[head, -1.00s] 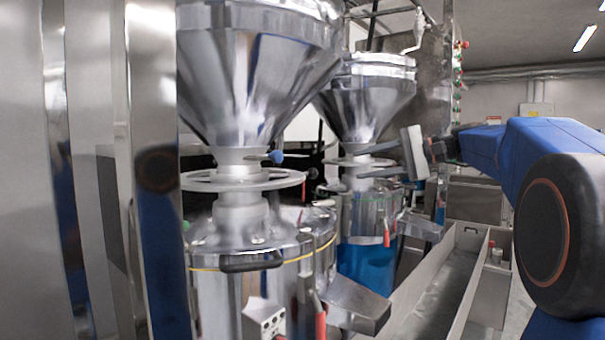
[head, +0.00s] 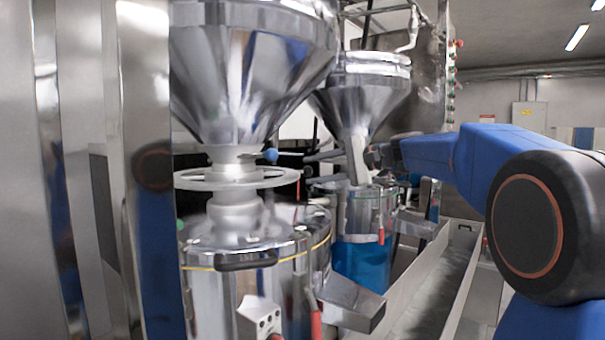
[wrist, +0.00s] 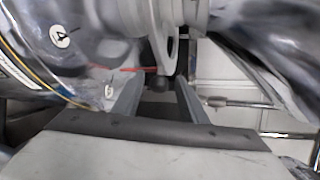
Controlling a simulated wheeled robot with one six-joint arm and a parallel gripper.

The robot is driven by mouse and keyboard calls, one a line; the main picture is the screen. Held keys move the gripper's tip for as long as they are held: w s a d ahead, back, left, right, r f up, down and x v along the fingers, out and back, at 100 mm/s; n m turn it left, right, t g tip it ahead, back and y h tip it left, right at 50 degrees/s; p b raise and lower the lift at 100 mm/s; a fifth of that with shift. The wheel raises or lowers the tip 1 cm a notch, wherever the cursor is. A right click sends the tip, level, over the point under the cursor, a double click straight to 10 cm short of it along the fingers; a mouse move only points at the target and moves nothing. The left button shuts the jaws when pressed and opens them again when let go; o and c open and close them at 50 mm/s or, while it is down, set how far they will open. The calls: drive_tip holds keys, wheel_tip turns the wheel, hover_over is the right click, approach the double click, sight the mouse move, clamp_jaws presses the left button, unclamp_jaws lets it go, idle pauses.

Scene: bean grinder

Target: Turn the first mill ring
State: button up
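The first mill ring (head: 237,179) is a flat, pale metal ring lying level around the neck below the near hopper. In the wrist view a grey curved piece that looks like this ring (wrist: 168,42) stands edge-on just beyond my fingertips, roughly in line with the gap. My gripper (wrist: 158,88) is open, with a clear gap between its two fingers and nothing visibly clamped. I cannot tell whether the fingers touch the ring.
A blue-knobbed lever (head: 270,155) sticks out just above the ring. The near hopper (head: 245,70) is above it and the mill lid (head: 245,240) below. A second hopper (head: 362,90) stands behind over a blue-filled container (head: 360,262). Steel panels (head: 85,170) close the left side.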

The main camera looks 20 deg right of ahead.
sight(309, 171)
drive_tip(key=shift+x, duration=2.1)
clamp_jaws()
